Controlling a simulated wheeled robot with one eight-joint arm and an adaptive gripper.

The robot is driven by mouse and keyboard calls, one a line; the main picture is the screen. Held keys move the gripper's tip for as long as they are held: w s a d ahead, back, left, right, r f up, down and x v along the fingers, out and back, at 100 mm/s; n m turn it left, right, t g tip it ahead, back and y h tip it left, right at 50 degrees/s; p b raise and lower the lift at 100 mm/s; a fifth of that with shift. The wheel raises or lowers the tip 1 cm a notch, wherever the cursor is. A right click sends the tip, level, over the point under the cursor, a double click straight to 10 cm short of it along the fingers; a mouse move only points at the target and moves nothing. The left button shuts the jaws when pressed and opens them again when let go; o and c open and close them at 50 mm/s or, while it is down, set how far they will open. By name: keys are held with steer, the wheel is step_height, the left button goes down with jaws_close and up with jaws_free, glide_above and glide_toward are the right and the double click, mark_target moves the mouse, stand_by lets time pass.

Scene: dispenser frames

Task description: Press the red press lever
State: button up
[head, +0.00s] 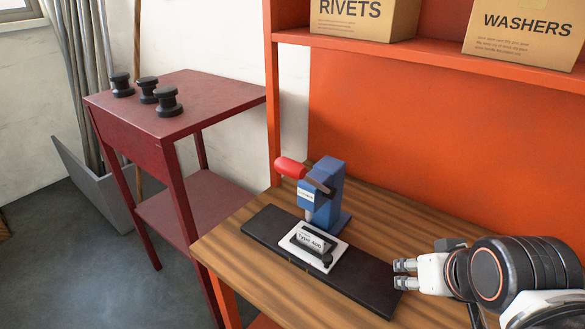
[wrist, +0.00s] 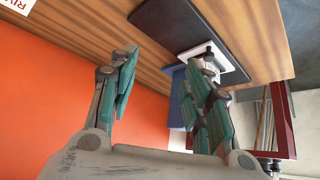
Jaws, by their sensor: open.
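The red press lever (head: 290,167) sticks out to the left from the top of a small blue press (head: 329,190). My gripper (head: 403,274) is at the right, over the right end of the base plate, apart from the press and lever. In the wrist view, my gripper (wrist: 165,75) is open with nothing between its fingers. The blue press (wrist: 178,95) is partly hidden behind one finger there, and the lever cannot be made out.
The wooden bench (head: 225,240) has an orange back panel and a shelf (head: 440,55) above with two cardboard boxes. A dark red side table (head: 215,95) at the left carries three black knobs (head: 168,101). The bench's left front is clear.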

steer(key=shift+c, duration=0.6)
steer(key=shift+r, duration=0.1)
steer(key=c, duration=0.4)
steer(key=shift+w+a+r+p, duration=0.1)
steer(key=shift+a+r+p, duration=0.05)
steer(key=shift+r+p, duration=0.15)
steer(key=c, duration=0.5)
steer(key=w+a+r+n+g+y+p, duration=0.1)
steer(key=w+a+r+p, duration=0.1)
steer(key=r+p, duration=0.2)
steer(key=w+a+r+n+g+y+p, duration=0.1)
steer(key=w+a+r+y+p, duration=0.1)
steer(key=r, duration=0.3)
steer(key=w+a+r+n+g+y+p, duration=0.1)
steer(key=w+a+r+n+y+p, duration=0.1)
steer(key=r+p, duration=0.3)
steer(key=shift+w+a+r+p, duration=0.25)
steer(key=shift+w+a+p, duration=0.1)
steer(key=shift+w+a, duration=0.4)
jaws_close()
steer(key=w+a+r+n+g+y+p, duration=0.1)
steer(key=w+a+r+n+y+p, duration=0.1)
steer(key=w+r+p, duration=0.2)
steer(key=w+a+r+n+g+y+p, duration=0.1)
steer(key=w+a+r+n+y+p, duration=0.1)
steer(key=r+p, duration=0.3)
step_height(320, 180, up, 3)
steer(key=shift+w+a+f+n+g+y, duration=0.1)
steer(key=shift+w+a+n+g+y, duration=0.3)
steer(key=shift+w, duration=0.45)
